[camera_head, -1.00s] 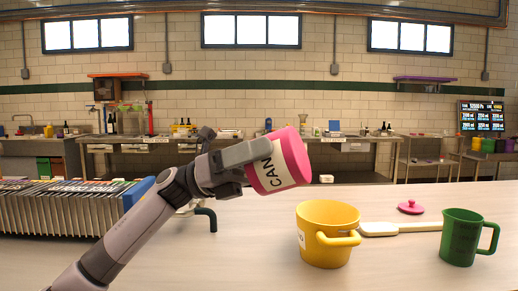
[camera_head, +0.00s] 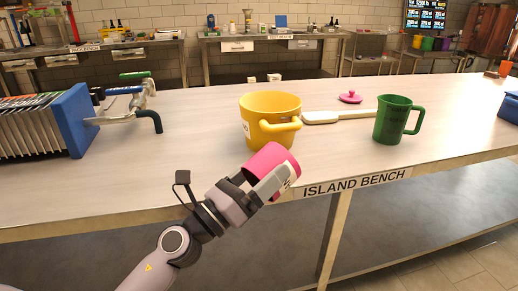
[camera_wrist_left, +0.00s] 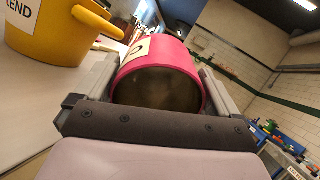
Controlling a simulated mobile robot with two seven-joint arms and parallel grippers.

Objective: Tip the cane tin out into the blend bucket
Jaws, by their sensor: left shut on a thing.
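The pink cane tin (camera_head: 268,160) is in my left gripper (camera_head: 271,178), which is shut around its sides. In the head view the tin is tilted, in front of the bench's near edge and just below the bucket in the picture. In the left wrist view the tin (camera_wrist_left: 172,58) lies between the fingers, with a dark round end facing the camera; I cannot tell whether this is its mouth or base. The yellow blend bucket (camera_head: 262,128) stands upright on the bench, apart from the tin. It also shows in the left wrist view (camera_wrist_left: 45,42). My right gripper is not in view.
A white paddle (camera_head: 322,118) lies right of the bucket, with a pink lid (camera_head: 350,97) behind it and a green jug (camera_head: 390,122) further right. A blue-ended plate rack (camera_head: 75,121) stands at the left. The bench (camera_head: 200,120) is clear between rack and bucket.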

